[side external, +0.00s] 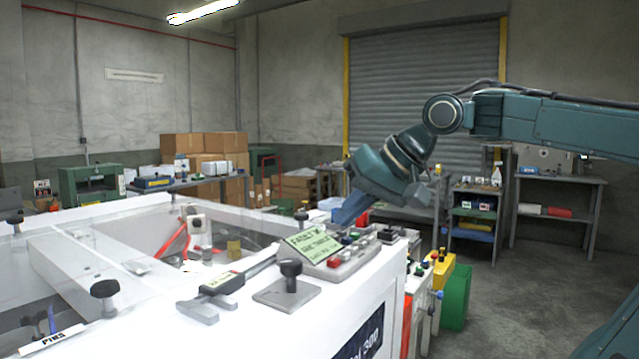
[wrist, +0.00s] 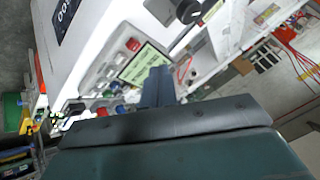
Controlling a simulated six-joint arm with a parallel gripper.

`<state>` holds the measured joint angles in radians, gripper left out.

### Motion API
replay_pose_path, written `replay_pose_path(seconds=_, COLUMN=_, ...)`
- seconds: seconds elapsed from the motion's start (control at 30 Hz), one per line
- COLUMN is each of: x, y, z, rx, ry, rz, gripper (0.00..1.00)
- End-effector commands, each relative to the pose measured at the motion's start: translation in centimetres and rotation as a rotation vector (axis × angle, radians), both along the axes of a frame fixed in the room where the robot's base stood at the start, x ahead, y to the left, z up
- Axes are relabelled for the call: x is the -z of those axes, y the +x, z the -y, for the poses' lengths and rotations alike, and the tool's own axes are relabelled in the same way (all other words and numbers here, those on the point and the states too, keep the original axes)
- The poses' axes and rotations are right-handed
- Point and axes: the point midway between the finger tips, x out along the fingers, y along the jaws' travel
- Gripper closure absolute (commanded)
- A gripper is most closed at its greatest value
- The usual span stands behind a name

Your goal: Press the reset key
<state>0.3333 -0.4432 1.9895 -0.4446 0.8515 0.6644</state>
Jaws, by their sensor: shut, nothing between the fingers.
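A grey control panel (side external: 345,268) with a green display (side external: 314,243) and several red, green, blue and dark keys sits on the white machine's top. No key label is readable, so I cannot tell which is the reset key. My gripper (side external: 342,220) is shut and empty, pointing down behind the panel's keys. In the wrist view its fingertips (wrist: 158,72) overlap the display's edge; contact cannot be told.
A caliper-like tool (side external: 222,284) and a black knob on a grey plate (side external: 290,275) lie left of the panel. Clear covers and more knobs (side external: 105,290) are further left. A yellow and green item (side external: 440,275) stands right of the machine.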

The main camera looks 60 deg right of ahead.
Motion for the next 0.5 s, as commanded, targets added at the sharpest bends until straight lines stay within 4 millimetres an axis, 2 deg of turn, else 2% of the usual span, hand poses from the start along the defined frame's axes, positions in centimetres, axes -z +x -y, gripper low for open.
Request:
replay_pose_path(seconds=0.2, x=-2.6, y=2.2, z=1.4, rx=0.077, ry=0.076, rz=0.037, gripper=1.0)
replay_pose_path(seconds=0.5, x=-3.5, y=2.9, z=1.8, rx=0.1, ry=0.102, rz=0.049, gripper=1.0)
